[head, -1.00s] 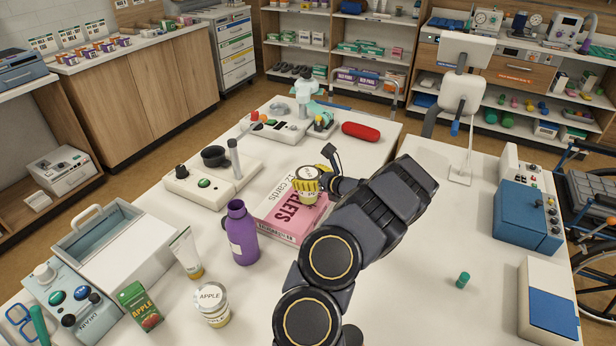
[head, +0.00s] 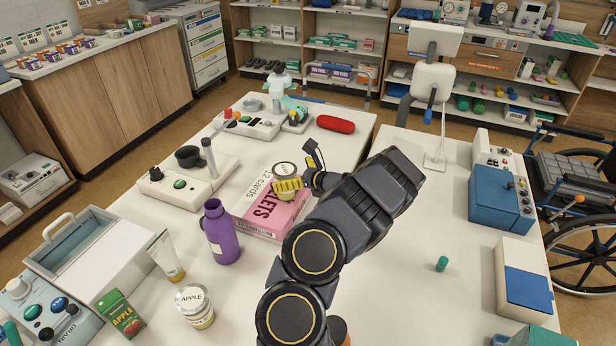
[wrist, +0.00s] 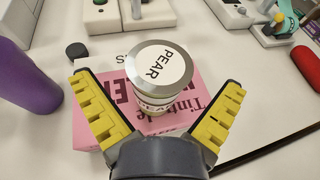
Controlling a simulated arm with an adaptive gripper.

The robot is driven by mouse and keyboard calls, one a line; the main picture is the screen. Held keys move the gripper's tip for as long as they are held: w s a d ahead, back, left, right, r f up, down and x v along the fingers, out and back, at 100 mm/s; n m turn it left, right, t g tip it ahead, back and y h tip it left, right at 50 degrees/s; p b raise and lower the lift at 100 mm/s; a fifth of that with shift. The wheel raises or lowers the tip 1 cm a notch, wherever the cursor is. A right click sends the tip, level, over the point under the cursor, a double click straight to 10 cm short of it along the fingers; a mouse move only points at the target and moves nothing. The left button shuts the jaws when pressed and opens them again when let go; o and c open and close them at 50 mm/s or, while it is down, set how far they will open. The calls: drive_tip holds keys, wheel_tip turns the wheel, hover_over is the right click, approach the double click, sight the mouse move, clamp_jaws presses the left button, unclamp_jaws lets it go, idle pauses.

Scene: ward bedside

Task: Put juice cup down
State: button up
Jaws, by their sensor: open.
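The juice cup, a pale cup with a grey-rimmed white lid reading PEAR (wrist: 160,67), stands upright on a pink box (head: 268,216) in the middle of the table. It also shows in the head view (head: 285,170). My gripper (wrist: 157,84) is open, with one yellow ridged finger on each side of the cup. Gaps show between the fingers and the cup in the wrist view. In the head view my gripper (head: 288,184) is low beside the cup, and a yellow finger hides part of the cup's side.
A purple bottle (head: 221,235) stands close left of the pink box. An APPLE cup (head: 194,306), a tube (head: 166,257) and a green carton (head: 121,315) are at the front left. A red case (head: 335,124) lies behind.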

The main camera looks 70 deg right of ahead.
drive_tip(key=v, duration=1)
drive_tip(key=w+a+r+n+g+y, duration=0.1)
drive_tip(key=w+a+r+n+y, duration=0.45)
drive_tip(key=w+a+n, duration=0.5)
drive_tip(key=w+a+r+n+g+y, duration=0.1)
drive_tip(key=w+a+r+n+y, duration=0.6)
drive_tip(key=a, duration=0.6)
drive_tip(key=a+n+g, duration=0.6)
drive_tip(key=a, duration=0.9)
drive_tip(key=s+a+n+g, duration=0.5)
drive_tip(key=s+a+n, duration=0.25)
drive_tip(key=a, duration=0.25)
drive_tip(key=s+d+f+n+g+h, duration=0.1)
drive_tip(key=s+n+g+h, duration=0.1)
drive_tip(key=s+n+h, duration=0.6)
drive_tip(key=s, duration=0.6)
drive_tip(key=shift+s+d+f+g, duration=0.2)
drive_tip(key=shift+d+g, duration=0.05)
drive_tip(key=shift+g, duration=0.15)
